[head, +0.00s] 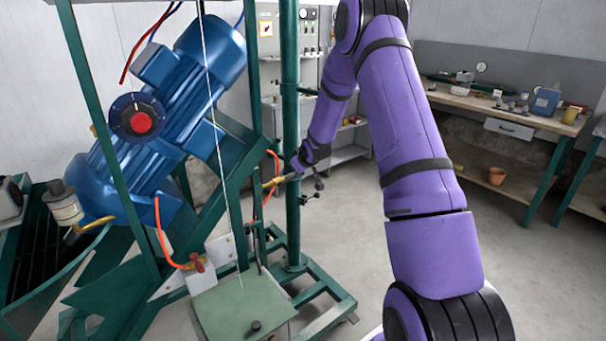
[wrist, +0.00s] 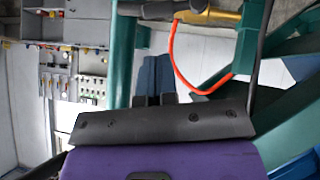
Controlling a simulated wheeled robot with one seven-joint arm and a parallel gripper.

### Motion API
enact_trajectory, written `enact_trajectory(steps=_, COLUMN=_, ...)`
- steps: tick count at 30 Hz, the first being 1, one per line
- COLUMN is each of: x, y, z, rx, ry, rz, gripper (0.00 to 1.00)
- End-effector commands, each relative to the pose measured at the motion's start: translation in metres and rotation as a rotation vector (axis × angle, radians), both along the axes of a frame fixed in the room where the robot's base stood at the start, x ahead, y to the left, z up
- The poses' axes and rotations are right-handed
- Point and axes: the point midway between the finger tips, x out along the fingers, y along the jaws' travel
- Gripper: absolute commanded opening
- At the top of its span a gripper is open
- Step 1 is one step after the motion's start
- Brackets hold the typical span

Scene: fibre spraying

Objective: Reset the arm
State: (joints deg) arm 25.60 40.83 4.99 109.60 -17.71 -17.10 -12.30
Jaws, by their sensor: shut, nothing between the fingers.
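My purple arm (head: 400,110) reaches from the lower right up over the top and down towards the green frame. My gripper (head: 298,163) is at its far end, close to a brass valve (head: 281,180) with an orange hose on the frame; I cannot tell whether they touch. In the wrist view my gripper's dark fingers (wrist: 155,68) are together with nothing between them. The brass fitting (wrist: 215,13) and the orange hose (wrist: 181,72) lie above and to the right of the fingers there.
A green frame (head: 290,130) carries a large blue motor (head: 170,110) with a red knob, left of my arm. A green plate (head: 240,305) sits low in front. A workbench (head: 510,113) with tools stands at the back right. The floor (head: 350,215) between is clear.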

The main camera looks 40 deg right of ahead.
Motion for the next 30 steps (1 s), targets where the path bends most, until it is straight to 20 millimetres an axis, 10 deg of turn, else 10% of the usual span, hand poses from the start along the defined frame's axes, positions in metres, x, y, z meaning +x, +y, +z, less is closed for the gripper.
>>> enact_trajectory(steps=23, x=0.001, y=0.005, z=0.01, rx=-0.001, ry=0.0, rz=0.001, gripper=0.0)
enact_trajectory(steps=30, x=-0.015, y=0.029, z=0.066, rx=-0.004, ry=0.025, rz=-0.006, gripper=0.0)
